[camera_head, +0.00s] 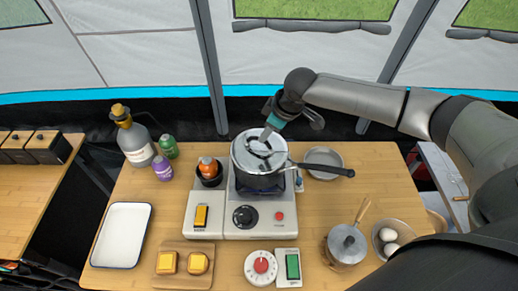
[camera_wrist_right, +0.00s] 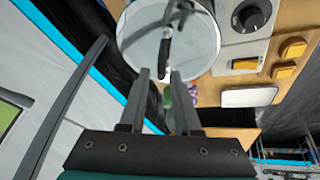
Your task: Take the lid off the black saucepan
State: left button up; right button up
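The black saucepan (camera_head: 258,182) stands on the stove, its long dark handle pointing right. Its round, pale grey lid (camera_head: 242,160) lies on top; the lid also shows in the right wrist view (camera_wrist_right: 140,38), with a dark handle (camera_wrist_right: 168,45) across its middle. My right gripper (camera_head: 264,137) is over the lid from the back. In the right wrist view my right gripper (camera_wrist_right: 160,74) has its two fingers apart with a gap between them, pointing at the lid handle. I cannot tell whether the fingertips touch the lid. My left gripper is not in view.
The stove (camera_head: 205,225) has a knob in front. A smaller lidded pot (camera_head: 346,246) and a bowl of eggs (camera_head: 398,228) are at front right. A white tray (camera_head: 121,235) lies left.

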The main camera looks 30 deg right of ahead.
aim_at(259, 145)
jog(key=shift+a+x, duration=0.15)
jog(key=shift+x, duration=1.2)
jog(key=shift+a+x, duration=0.15)
jog(key=shift+x, duration=1.2)
jog(key=shift+c, duration=0.3)
grip_shut()
jog(key=shift+w+r, duration=0.1)
